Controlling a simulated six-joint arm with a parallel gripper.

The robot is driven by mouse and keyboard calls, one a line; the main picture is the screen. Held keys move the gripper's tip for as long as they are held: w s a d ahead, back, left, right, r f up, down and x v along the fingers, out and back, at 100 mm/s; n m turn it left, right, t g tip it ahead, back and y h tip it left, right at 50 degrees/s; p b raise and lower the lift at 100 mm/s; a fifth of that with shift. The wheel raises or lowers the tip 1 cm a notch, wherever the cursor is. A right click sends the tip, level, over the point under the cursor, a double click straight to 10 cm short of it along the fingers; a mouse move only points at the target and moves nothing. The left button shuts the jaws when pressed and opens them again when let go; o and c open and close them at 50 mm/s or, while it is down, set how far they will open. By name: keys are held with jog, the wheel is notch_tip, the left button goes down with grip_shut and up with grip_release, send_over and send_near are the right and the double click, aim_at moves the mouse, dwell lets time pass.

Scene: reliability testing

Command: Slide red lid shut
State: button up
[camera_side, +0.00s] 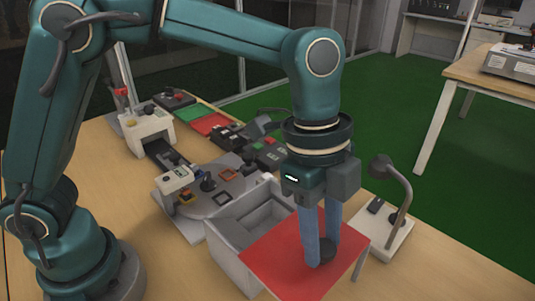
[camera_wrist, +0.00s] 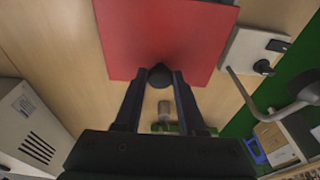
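The red lid (camera_side: 280,254) is a flat plate with a round black knob (camera_side: 326,252). It covers the front right part of a grey open-topped box (camera_side: 222,243); the back left of the box is uncovered, and its inside shows. My gripper (camera_side: 321,258) points down over the lid, with one blue finger on each side of the knob. In the wrist view the red lid (camera_wrist: 160,35) fills the top centre, and the tips of my gripper (camera_wrist: 160,76) meet the edges of the black knob (camera_wrist: 160,75). The fingers look closed on it.
A lamp-like stand (camera_side: 395,225) on a white base is close to the lid's right side. Bare wooden table (camera_side: 440,265) shows at the front right.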

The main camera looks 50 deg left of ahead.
jog(key=shift+a, duration=4.9)
jog(key=shift+c, duration=0.2)
jog(key=shift+a, duration=0.1)
jog(key=o, duration=0.7)
jog(key=shift+r, duration=2.5)
